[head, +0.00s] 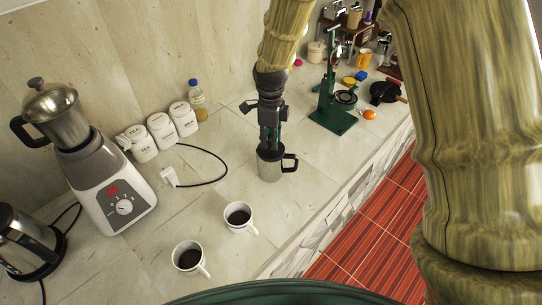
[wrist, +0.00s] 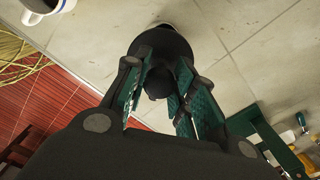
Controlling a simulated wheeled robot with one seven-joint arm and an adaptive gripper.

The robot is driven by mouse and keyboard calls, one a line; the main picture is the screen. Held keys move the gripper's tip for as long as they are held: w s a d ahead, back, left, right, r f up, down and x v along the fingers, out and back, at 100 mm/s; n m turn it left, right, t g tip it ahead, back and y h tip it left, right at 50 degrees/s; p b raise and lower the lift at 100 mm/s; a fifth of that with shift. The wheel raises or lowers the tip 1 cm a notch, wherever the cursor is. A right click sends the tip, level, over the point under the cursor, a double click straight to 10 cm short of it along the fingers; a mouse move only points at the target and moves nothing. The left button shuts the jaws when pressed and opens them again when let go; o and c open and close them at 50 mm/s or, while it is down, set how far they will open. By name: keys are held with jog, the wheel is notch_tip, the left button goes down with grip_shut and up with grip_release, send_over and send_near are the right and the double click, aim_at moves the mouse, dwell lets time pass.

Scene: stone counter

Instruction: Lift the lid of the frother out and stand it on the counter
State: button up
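The frother appears to be the steel jug (head: 269,168) with a black handle, standing upright on the counter in the middle of the head view. My gripper (head: 268,148) points straight down at its mouth, with the fingertips at or just inside the rim. In the wrist view a dark round top, seemingly the lid (wrist: 160,45), lies beyond the fingers. A small dark knob-like part (wrist: 158,84) shows between the two green fingers of my gripper (wrist: 164,72). The fingers stand apart, with a gap beside the knob. The jug's inside is hidden.
Two white cups (head: 239,217) (head: 189,258) of dark liquid stand in front. A blender (head: 110,190), a kettle (head: 28,245) and white canisters (head: 162,131) are left. A cord with a white plug (head: 169,176) lies near the jug. A green press (head: 334,115) stands behind right.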

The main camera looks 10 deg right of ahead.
jog(key=shift+w+r, duration=0.1)
jog(key=shift+r, duration=0.3)
notch_tip(320, 180, up, 11)
jog(key=p, duration=0.8)
jog(key=shift+r, duration=0.2)
dwell(0.9)
dwell(0.4)
jog(key=w+d, duration=1.1)
jog(key=d, duration=0.2)
dwell(2.5)
jog(key=shift+f, duration=0.1)
dwell(0.7)
